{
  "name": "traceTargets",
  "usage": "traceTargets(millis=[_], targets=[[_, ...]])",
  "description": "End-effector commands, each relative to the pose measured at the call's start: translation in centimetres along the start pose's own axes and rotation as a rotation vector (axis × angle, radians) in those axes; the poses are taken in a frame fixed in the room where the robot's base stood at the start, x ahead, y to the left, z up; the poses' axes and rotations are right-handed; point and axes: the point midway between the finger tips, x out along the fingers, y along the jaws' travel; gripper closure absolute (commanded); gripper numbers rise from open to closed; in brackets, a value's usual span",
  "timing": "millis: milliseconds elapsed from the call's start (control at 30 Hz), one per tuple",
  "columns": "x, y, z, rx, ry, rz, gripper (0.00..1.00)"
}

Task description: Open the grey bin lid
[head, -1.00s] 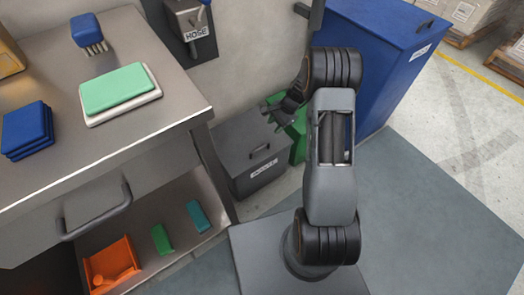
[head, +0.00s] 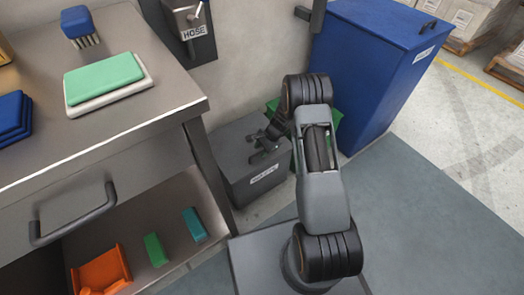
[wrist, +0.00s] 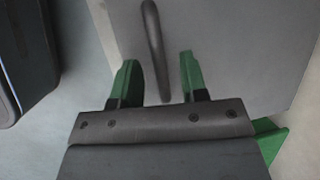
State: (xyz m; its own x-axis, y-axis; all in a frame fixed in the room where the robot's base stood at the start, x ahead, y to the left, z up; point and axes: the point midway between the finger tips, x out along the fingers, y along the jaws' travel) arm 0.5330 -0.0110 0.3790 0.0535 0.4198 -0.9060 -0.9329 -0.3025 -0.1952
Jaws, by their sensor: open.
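The grey bin (head: 262,182) stands on the floor between the steel bench and the blue container, with a white label on its front. Its flat grey lid (head: 225,138) is down. In the wrist view the lid (wrist: 235,50) fills much of the picture, and its dark bar handle (wrist: 152,45) runs toward my gripper. My gripper (wrist: 155,78) is open, its green fingers on either side of the handle's near end. Whether they touch it I cannot tell. In the head view my gripper (head: 262,150) is over the lid and hides most of the handle.
A green bin (head: 333,116) is partly hidden behind my arm. A tall blue container (head: 375,70) stands right of it. The steel bench (head: 150,110), with an open drawer (head: 185,245), is close on the left. Open floor lies at the right.

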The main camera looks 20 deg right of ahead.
Motion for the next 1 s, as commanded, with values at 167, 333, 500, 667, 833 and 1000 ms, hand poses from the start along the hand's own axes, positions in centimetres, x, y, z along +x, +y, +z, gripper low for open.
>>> traceTargets(millis=[167,333,500,667,833,1000], targets=[[0.25,-0.01,0.01,-0.001,0.0,0.0,0.6],[0.24,-0.01,0.01,-0.001,0.0,0.0,0.6],[0.23,0.0,0.01,-0.001,0.0,0.0,0.76],[0.23,0.01,0.01,-0.001,0.0,0.0,0.91],[0.22,-0.01,0.01,-0.001,0.0,0.0,1.0],[0.21,-0.03,0.01,-0.001,0.001,0.0,1.0]])
